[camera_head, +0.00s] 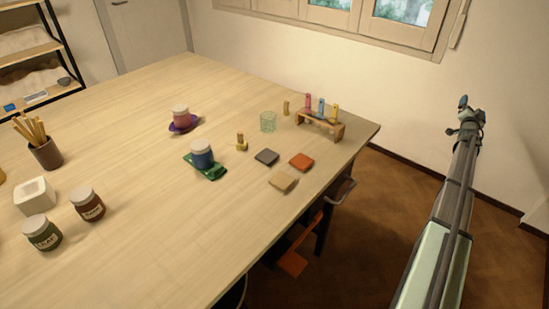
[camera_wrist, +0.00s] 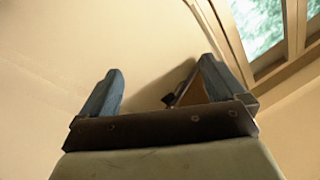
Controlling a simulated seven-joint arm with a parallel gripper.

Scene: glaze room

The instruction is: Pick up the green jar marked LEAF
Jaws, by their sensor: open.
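The green jar (camera_head: 42,232) with a pale lid stands upright at the lower left of the table in the head view. Its light label carries dark lettering too small to read surely. My gripper (camera_head: 465,106) is at the far right of the head view, raised off the table's right side and far from the jar. In the wrist view my gripper (camera_wrist: 165,88) has its two blue-grey fingers spread apart with nothing between them. The wrist view faces a wall and window, and no jar shows there.
A brown jar (camera_head: 87,203) stands right beside the green one, and a white block-like dish (camera_head: 35,196) behind it. A brush cup (camera_head: 45,153) is farther back. A blue jar (camera_head: 202,155) sits on a green cloth (camera_head: 214,172). The table's front middle (camera_head: 160,255) is clear.

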